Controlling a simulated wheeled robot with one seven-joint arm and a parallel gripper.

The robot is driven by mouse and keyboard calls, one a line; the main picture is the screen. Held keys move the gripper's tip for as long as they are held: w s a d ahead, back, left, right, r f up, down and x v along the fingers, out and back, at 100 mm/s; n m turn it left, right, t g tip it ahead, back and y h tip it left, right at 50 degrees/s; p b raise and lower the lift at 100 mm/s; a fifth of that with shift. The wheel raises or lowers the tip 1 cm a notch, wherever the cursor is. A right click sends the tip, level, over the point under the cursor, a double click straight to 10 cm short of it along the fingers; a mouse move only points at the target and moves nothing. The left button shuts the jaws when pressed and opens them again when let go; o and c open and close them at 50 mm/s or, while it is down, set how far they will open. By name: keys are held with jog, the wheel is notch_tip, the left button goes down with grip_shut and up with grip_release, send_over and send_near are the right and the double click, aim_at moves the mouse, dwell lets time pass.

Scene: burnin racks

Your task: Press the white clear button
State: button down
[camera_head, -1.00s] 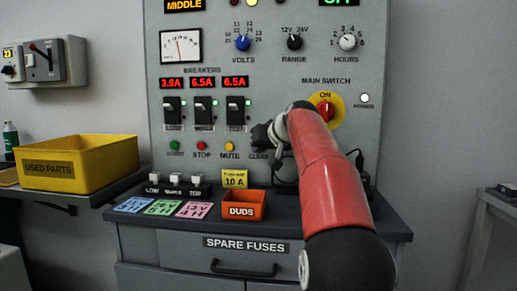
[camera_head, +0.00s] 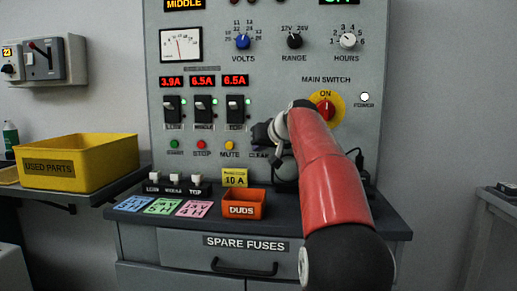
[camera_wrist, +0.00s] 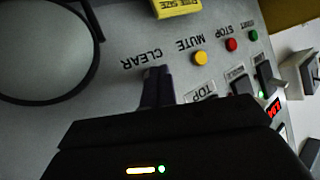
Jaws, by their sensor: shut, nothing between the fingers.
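The CLEAR label shows on the grey panel (camera_head: 215,50) in the head view, right of the yellow MUTE button (camera_head: 230,146). The white clear button itself is hidden in both views, behind my gripper. My gripper (camera_head: 262,134) is in front of the panel at the CLEAR spot. In the wrist view my gripper's fingertips (camera_wrist: 158,72) are together and empty, right beside the CLEAR lettering. Whether they touch the button or the panel I cannot tell.
The red STOP button (camera_wrist: 231,44) and green START button (camera_wrist: 254,35) are in the same row. Breaker switches (camera_head: 204,109) stand above. The orange DUDS bin (camera_head: 243,204) and several cards lie on the ledge below. The red and yellow main switch (camera_head: 325,108) is close to my arm.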

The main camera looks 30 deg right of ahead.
jog(key=shift+s+a+b, duration=0.3)
jog(key=shift+s+a, duration=0.05)
jog(key=shift+s, duration=0.15)
jog(key=shift+s, duration=0.1)
jog(key=s+a+b, duration=0.1)
jog(key=s, duration=0.1)
jog(key=s+a+b, duration=0.1)
jog(key=s+b, duration=0.1)
jog(key=shift+a, duration=0.4)
dwell(0.6)
